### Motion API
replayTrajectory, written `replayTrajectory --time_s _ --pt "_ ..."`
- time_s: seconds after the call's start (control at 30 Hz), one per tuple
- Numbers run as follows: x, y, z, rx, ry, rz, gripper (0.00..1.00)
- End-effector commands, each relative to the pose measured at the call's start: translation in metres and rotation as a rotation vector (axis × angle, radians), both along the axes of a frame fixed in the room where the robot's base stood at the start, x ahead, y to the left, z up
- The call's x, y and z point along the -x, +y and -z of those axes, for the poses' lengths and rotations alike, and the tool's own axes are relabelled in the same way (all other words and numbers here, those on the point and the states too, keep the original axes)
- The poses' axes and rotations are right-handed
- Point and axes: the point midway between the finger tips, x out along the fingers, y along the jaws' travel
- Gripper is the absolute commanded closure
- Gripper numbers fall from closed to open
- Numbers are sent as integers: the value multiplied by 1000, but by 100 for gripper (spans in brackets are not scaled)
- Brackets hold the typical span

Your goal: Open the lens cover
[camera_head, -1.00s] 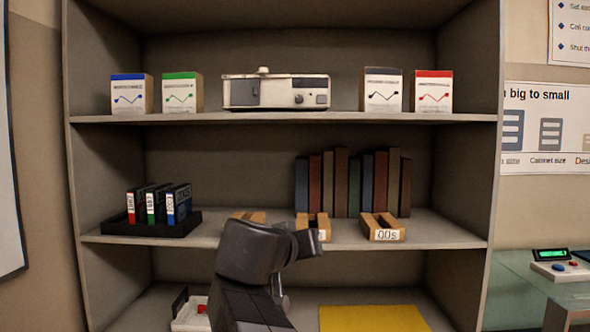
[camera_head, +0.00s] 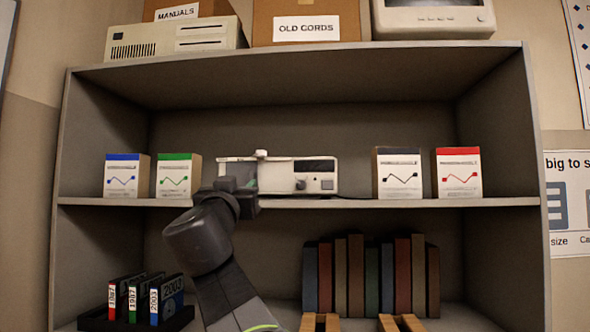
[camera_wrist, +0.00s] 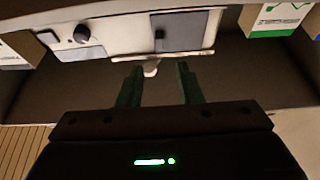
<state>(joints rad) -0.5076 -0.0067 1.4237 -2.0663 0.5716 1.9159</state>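A white boxy device (camera_head: 312,180) stands on the upper shelf, with a dark display and knobs on its right part. Its left part carries a cover with a pale top bar (camera_head: 238,159) and a small white tab (camera_head: 261,154) above it. The wrist view shows the device upside down, with a grey cover panel (camera_wrist: 190,30), a dark handle on it and the white tab (camera_wrist: 150,69) at the bar's edge. My gripper (camera_head: 250,184) is in front of the device's left part and hides some of it. In the wrist view my gripper (camera_wrist: 158,75) is open, its fingers either side of the tab; contact is unclear.
Blue and green boxes (camera_head: 174,175) stand left of the device, grey and red boxes (camera_head: 459,175) right. The shelf board (camera_head: 400,202) runs below. Cartridges in a black tray and books (camera_head: 370,275) sit on the lower shelf.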

Motion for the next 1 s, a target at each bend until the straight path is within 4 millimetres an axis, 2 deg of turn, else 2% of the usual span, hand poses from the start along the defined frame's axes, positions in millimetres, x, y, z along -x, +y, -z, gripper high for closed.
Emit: replayTrajectory --time_s 0.03,0.1,0.33,0.5,0.83,0.87,1.0 --pt "-12 -1 -10 3 1 4 67" --pt "-26 -2 -15 2 2 5 67" --pt "-61 -2 -28 1 2 2 67" --pt "-73 -3 -31 1 1 1 67" --pt "-75 -3 -31 1 0 0 67" --pt "-75 -3 -31 1 0 0 71" --pt "-75 -3 -31 0 0 0 99"
